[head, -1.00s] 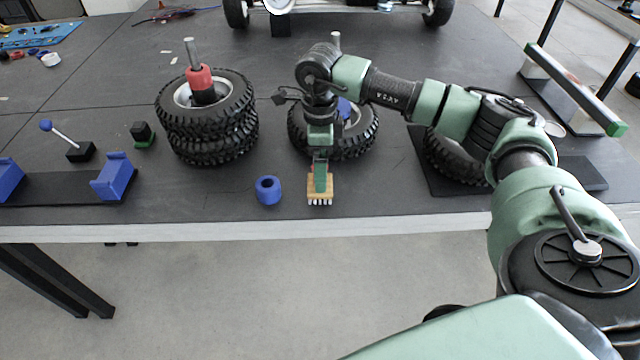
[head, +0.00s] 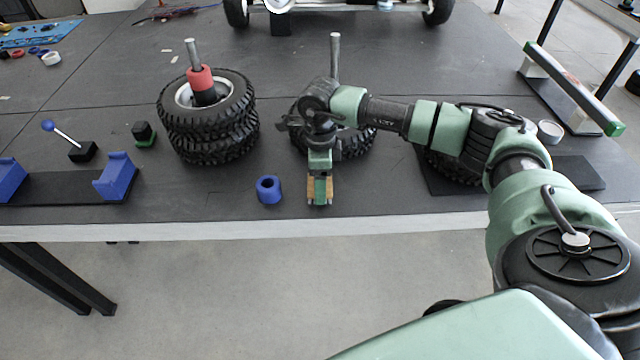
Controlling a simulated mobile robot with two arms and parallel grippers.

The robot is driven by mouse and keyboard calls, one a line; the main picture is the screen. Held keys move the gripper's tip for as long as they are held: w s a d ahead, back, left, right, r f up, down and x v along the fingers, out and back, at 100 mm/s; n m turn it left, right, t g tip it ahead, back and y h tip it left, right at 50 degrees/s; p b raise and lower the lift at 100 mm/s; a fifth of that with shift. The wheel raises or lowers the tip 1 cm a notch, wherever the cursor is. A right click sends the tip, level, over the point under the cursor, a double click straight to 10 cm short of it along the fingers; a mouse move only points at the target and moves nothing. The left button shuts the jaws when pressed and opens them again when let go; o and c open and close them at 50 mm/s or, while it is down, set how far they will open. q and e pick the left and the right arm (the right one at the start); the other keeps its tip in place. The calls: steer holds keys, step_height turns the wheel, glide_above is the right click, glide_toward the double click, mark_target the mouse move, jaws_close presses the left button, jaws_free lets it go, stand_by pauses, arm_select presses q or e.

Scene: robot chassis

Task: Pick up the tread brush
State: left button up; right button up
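The tread brush (head: 311,190) is at the front of the table in the head view, right of the blue ring. Its wooden block shows on both sides of a narrow green part, which I cannot clearly assign to its handle or my gripper. My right gripper (head: 320,172) points down at the brush, right above or on it. The wrist and gripper hide much of the brush. I cannot tell whether the fingers are closed on it. My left gripper is not in view.
A blue ring (head: 269,190) lies just left of the brush. Stacked tyres (head: 210,140) stand on a post further left, and another tyre (head: 357,143) is behind my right wrist. A blue-ended stand (head: 116,177) is at the left. The table's front edge (head: 250,230) is close.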

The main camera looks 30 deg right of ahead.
steer(key=shift+r, duration=0.1)
step_height(320, 180, up, 20)
steer(key=b, duration=0.1)
stand_by(0.4)
